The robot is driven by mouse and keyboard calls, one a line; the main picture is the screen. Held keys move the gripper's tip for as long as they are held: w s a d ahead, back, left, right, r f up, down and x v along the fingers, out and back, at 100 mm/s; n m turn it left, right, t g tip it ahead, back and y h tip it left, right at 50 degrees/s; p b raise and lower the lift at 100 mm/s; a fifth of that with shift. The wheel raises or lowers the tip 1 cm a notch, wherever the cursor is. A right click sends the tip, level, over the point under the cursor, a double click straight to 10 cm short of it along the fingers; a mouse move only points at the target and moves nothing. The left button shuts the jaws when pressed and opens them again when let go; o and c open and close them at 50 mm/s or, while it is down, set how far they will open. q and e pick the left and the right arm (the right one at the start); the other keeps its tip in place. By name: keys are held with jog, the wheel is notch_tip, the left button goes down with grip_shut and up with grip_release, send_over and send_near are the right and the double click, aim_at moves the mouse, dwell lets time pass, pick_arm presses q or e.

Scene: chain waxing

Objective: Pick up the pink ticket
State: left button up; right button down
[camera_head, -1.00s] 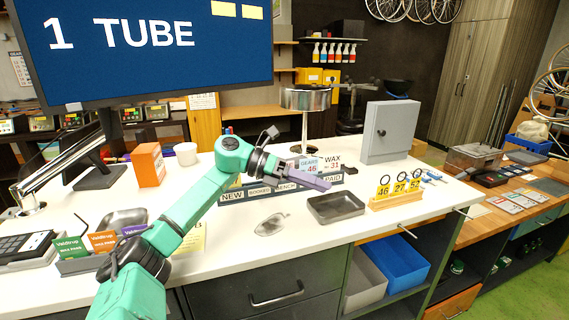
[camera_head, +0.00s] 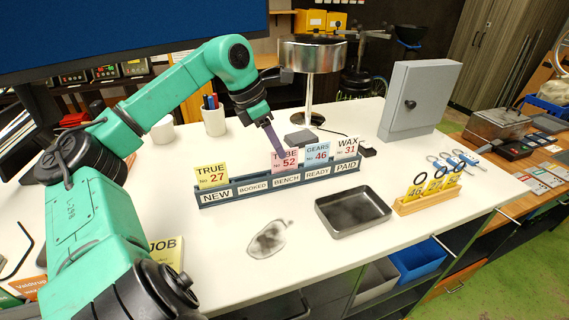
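The pink ticket (camera_head: 284,160), marked TUBE 52, stands upright in the ticket rack (camera_head: 242,196), above the BENCH label. My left gripper (camera_head: 276,146) points down at the ticket's top left edge. Its purple fingers overlap the ticket in the picture. I cannot tell whether they are open or closed on it. My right gripper is not in view.
A yellow ticket (camera_head: 211,175), a blue ticket (camera_head: 317,153) and a white ticket (camera_head: 347,147) stand in the same rack. A grey tray (camera_head: 353,211) and a wooden holder with yellow tags (camera_head: 428,200) lie to the right. A lamp (camera_head: 308,54) and grey cabinet (camera_head: 420,98) stand behind.

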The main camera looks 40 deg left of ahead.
aim_at(285, 167)
pick_arm(q)
jog(key=p+x, duration=0.1)
jog(key=x, duration=0.1)
jog(key=p+x, duration=0.1)
jog(key=x, duration=0.1)
jog(key=shift+w+d, duration=0.1)
jog(key=shift+d, duration=0.2)
jog(key=shift+f, duration=0.35)
jog(key=shift+c, duration=0.3)
jog(key=shift+f, duration=0.1)
grip_shut()
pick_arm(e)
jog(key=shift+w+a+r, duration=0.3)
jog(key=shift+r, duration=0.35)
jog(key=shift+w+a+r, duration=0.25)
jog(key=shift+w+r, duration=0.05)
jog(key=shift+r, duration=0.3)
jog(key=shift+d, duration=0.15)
